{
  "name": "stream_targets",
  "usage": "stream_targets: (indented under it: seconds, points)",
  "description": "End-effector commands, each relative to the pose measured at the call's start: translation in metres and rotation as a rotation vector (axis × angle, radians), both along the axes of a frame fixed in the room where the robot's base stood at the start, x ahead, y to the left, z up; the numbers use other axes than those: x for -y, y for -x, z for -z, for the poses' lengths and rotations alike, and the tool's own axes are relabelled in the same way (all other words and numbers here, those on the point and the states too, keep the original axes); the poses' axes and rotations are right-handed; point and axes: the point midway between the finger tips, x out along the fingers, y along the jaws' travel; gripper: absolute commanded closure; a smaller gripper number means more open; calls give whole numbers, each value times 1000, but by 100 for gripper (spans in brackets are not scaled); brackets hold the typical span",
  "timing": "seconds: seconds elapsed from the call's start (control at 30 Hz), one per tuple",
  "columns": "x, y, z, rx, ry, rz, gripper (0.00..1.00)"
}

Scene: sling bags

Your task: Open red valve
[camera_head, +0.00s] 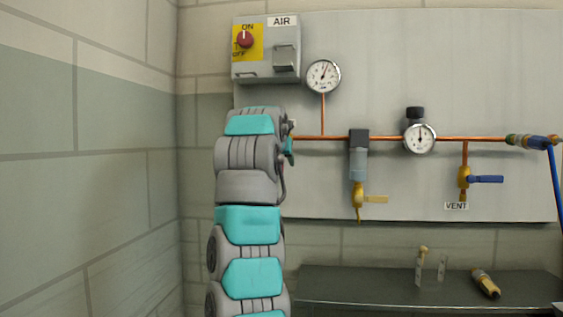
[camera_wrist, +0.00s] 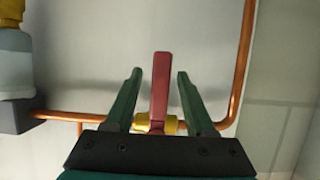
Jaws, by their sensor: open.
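The red valve shows in the wrist view as a long red handle (camera_wrist: 160,85) on a yellow brass body (camera_wrist: 142,124), set on a copper pipe. My gripper (camera_wrist: 159,76) is open, with one green finger on each side of the red handle. A gap shows between the handle and each finger, and the handle's tip reaches a little past the fingertips. I cannot tell the depth between fingers and handle exactly. In the head view, my arm hides the red valve and most of the gripper.
A grey AIR box (camera_head: 266,60) with a red rotary switch (camera_head: 244,39) is above my arm. Gauges (camera_head: 323,76), a filter with a yellow valve (camera_head: 359,170) and a blue-handled vent valve (camera_head: 484,179) line the copper pipe (camera_head: 470,138). A dark shelf (camera_head: 340,285) is below.

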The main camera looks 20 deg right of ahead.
Motion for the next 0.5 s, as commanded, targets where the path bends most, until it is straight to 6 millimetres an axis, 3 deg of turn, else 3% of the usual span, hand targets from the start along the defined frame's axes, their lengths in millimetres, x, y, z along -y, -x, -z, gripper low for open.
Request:
stream_targets:
  seconds: [0.2, 0.43, 0.5]
  points:
    - [11, -17, 8, -1, 0, -1, 45]
    - [12, -19, 9, 0, 0, -1, 45]
    - [12, -19, 9, 0, 0, -1, 52]
